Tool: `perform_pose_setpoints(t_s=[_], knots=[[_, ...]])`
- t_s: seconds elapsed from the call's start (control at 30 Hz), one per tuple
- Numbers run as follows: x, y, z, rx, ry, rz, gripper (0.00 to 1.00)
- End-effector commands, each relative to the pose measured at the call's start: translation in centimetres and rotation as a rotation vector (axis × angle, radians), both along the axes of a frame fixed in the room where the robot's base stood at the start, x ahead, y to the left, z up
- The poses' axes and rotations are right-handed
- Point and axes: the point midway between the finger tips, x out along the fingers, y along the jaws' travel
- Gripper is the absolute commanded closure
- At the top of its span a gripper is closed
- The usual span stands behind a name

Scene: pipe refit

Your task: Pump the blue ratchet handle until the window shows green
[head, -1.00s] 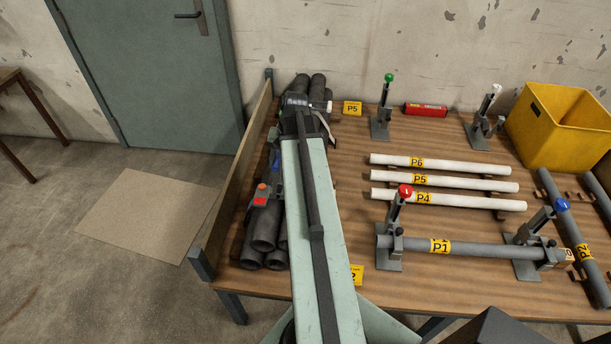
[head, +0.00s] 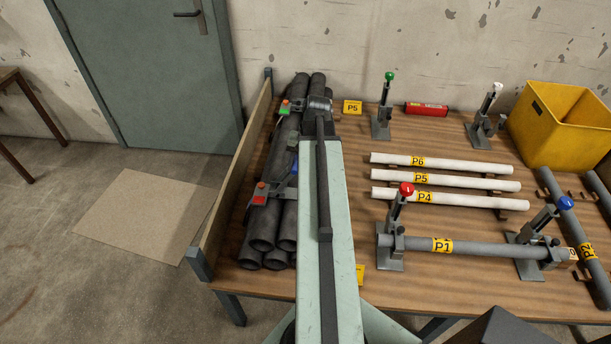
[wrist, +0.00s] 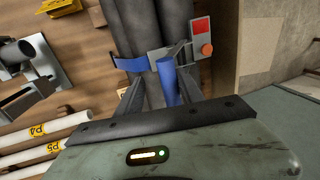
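The near ratchet (head: 262,193) sits on a bundle of dark pipes. Its window is red, beside an orange knob; both also show at the top of the wrist view (wrist: 201,26). Its blue handle (wrist: 168,82) points toward my gripper (wrist: 160,88). The fingers are apart, with the handle between them, nearer the right finger; no clear grip shows. A blue strap (wrist: 133,64) crosses the pipes. In the head view a small blue part (head: 294,167) shows beside my arm, which hides the gripper's fingers.
A second ratchet (head: 286,107) farther back on the bundle shows a green window. A wooden side board (head: 235,170) stands left of the pipes. Right are white pipes (head: 445,179), clamp stands (head: 381,125) and a yellow bin (head: 537,125).

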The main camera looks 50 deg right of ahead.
Motion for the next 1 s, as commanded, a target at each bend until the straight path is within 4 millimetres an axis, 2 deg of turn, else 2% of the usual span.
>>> perform_pose_setpoints(t_s=[0.27,0.57,0.87,1.0], knots=[[-0.1,-0.1,-0.1,0.0,0.0,0.0,0.56],[-2.1,-1.3,-2.1,-0.001,-0.001,0.0,0.56],[-2.0,-1.3,-1.8,0.0,0.0,0.001,0.56],[-1.3,-0.8,-0.8,0.0,0.0,0.002,0.56]])
